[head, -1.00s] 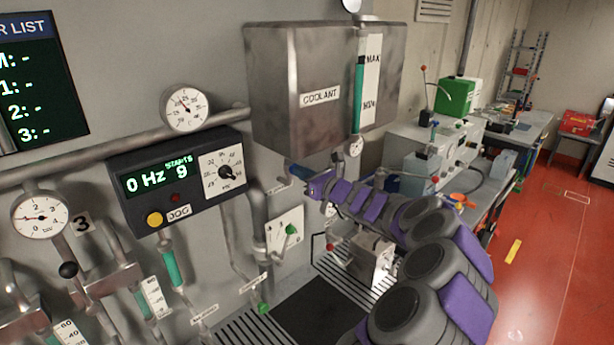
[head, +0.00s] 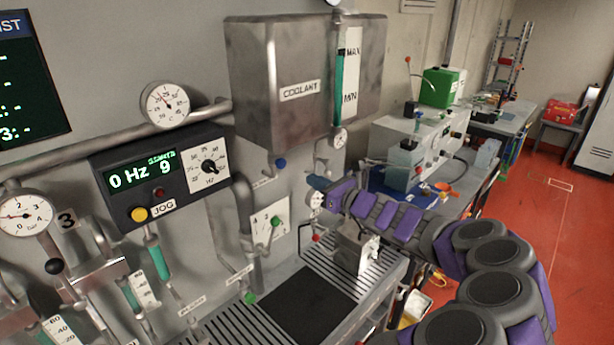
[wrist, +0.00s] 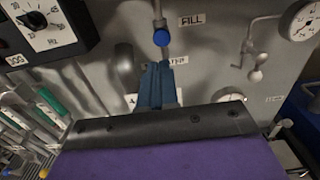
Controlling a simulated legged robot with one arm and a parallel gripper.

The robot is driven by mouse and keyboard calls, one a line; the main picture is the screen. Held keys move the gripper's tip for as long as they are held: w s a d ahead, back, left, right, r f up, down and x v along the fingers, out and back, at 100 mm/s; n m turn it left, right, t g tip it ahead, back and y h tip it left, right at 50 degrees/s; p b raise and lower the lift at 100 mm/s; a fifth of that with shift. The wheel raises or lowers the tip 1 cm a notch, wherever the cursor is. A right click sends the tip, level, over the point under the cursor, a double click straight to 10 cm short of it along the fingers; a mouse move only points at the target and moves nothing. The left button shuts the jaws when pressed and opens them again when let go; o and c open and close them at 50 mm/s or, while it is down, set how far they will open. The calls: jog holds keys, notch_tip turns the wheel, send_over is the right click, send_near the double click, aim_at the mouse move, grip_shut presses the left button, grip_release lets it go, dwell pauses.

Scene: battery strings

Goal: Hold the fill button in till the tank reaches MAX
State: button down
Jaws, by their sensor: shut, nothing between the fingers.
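The blue round fill button (head: 280,163) sticks out under the grey coolant tank (head: 285,95). In the wrist view the button (wrist: 161,37) is in plain sight below a pipe, beside the FILL label (wrist: 191,20). My gripper (head: 316,182) is to the right of the button and slightly lower, apart from it. In the wrist view its blue fingers (wrist: 158,72) are together and empty, with their tips just below the button in the picture. The sight tube (head: 339,85) on the tank shows green liquid up to about the height of the MAX label (head: 353,53).
A small gauge with a lever valve (wrist: 255,72) is right of the button. The pump panel (head: 160,180) reads 0 Hz, starts 9, at the left. A grated bench (head: 330,265) lies below my arm. A workbench stands to the right; red floor beyond is open.

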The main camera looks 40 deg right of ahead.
jog(key=shift+s+d+f, duration=0.1)
jog(key=shift+s+d, duration=0.3)
jog(key=shift+s, duration=0.4)
jog(key=shift+a, duration=0.15)
